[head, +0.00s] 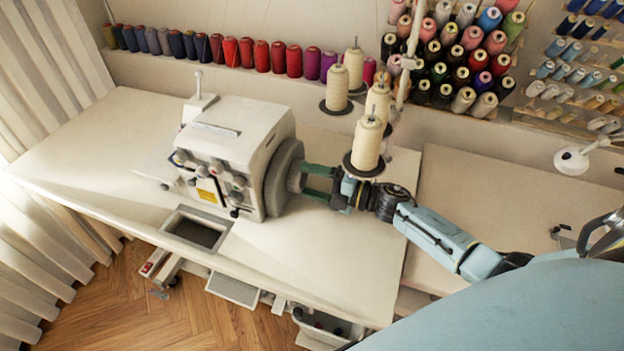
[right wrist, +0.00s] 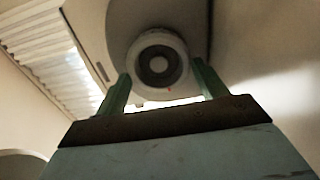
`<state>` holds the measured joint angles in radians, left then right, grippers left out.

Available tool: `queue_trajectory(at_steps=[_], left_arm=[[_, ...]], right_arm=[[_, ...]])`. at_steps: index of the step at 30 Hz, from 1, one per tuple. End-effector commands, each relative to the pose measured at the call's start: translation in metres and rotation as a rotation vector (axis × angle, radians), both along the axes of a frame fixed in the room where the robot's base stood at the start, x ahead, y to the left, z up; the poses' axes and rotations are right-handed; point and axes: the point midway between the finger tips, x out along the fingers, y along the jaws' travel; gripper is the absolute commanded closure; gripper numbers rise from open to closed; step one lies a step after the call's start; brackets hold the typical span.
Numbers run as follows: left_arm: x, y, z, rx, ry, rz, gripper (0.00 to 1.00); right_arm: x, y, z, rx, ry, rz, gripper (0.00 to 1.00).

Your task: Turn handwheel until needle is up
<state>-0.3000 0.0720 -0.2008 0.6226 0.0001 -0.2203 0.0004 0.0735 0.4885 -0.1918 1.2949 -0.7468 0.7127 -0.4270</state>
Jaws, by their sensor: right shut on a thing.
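The white sewing machine (head: 228,160) stands on the table, with dials on its front face. Its grey handwheel (head: 281,178) is on its right side. My right gripper (head: 308,181) reaches in from the right, with its green fingers on either side of the handwheel's round hub. In the right wrist view my right gripper (right wrist: 160,92) is shut on the handwheel hub (right wrist: 158,64), one finger on each side. I cannot make out the needle.
Cream thread cones (head: 366,144) on a stand rise just behind my right forearm. The white table (head: 330,265) is clear in front of the arm. A row of coloured spools (head: 247,54) lines the wall behind. A second table (head: 480,200) stands at the right.

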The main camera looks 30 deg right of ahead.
Motion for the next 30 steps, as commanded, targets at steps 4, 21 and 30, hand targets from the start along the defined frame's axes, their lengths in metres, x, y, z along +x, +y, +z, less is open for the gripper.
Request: queue_trajectory(at_steps=[4, 21, 30], left_arm=[[-0.001, 0.002, 0.0, 0.002, 0.002, -0.001, 0.64], [-0.002, 0.006, 0.0, 0.008, 0.003, -0.002, 0.64], [-0.002, 0.007, 0.0, 0.009, 0.003, -0.002, 0.64]], right_arm=[[0.0, -0.001, 0.0, 0.005, 0.006, -0.002, 0.52], [0.0, -0.001, 0.0, 0.005, 0.004, -0.001, 0.07], [-0.01, -0.009, -0.001, 0.003, 0.007, -0.001, 0.07]])
